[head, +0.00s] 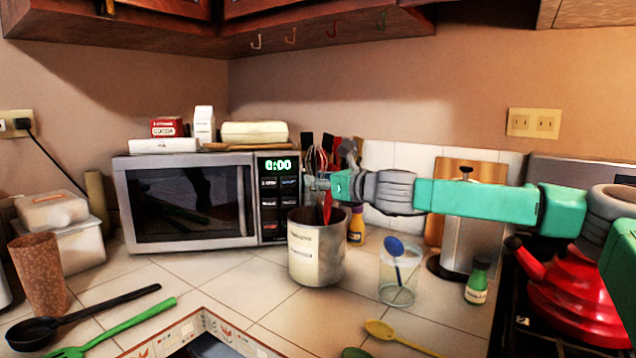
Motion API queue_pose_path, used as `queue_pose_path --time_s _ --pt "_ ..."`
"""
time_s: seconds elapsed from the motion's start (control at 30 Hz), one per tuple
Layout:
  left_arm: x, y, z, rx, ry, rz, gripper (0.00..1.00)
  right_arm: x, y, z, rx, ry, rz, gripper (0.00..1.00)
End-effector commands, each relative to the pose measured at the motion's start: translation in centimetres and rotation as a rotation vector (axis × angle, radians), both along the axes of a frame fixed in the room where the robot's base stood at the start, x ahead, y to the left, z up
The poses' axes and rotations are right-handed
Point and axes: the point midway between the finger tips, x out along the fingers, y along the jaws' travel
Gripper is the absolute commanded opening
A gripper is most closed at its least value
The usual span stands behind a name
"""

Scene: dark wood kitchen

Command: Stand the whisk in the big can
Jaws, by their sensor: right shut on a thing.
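The big can (316,256) is a grey metal cylinder with a pale label, standing upright on the tiled counter in front of the microwave. My right gripper (322,184) reaches in from the right just above the can's mouth. It is shut on the whisk (327,207), which is upright with its wire loops above the gripper and its red handle pointing down. The handle's lower part shows at the can's opening; how deep it reaches is hidden by the can's front wall. My left gripper is not in view.
A microwave (190,205) stands behind the can to the left. A clear glass with a blue spoon (397,278) and a green-capped bottle (478,282) stand to the right. A red kettle (575,295) is on the stove. A black ladle (80,316) lies at left.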

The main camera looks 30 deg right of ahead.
Motion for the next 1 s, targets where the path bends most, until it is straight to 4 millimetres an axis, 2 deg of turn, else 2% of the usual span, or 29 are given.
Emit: queue_pose_path --time_s 0.1,0.4,0.43,0.5,0.83,1.0 --pt "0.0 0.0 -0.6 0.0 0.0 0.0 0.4 0.0 -0.1 -0.5 0.0 -0.001 0.0 0.0" --pt "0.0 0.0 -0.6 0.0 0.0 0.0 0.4 0.0 -0.2 -0.5 0.0 -0.001 0.0 0.0" --pt "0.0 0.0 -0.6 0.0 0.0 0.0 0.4 0.0 -0.2 -0.5 0.0 -0.001 0.0 0.3" --pt "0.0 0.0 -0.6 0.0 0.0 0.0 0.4 0.0 -0.2 -0.5 0.0 -0.001 0.0 0.48" --pt "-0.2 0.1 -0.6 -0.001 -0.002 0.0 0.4 -0.2 -0.2 -0.6 0.001 0.0 0.0 0.48" --pt "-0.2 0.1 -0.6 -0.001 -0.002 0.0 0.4 -2.1 -0.7 -0.4 0.001 -0.001 -0.002 0.48"
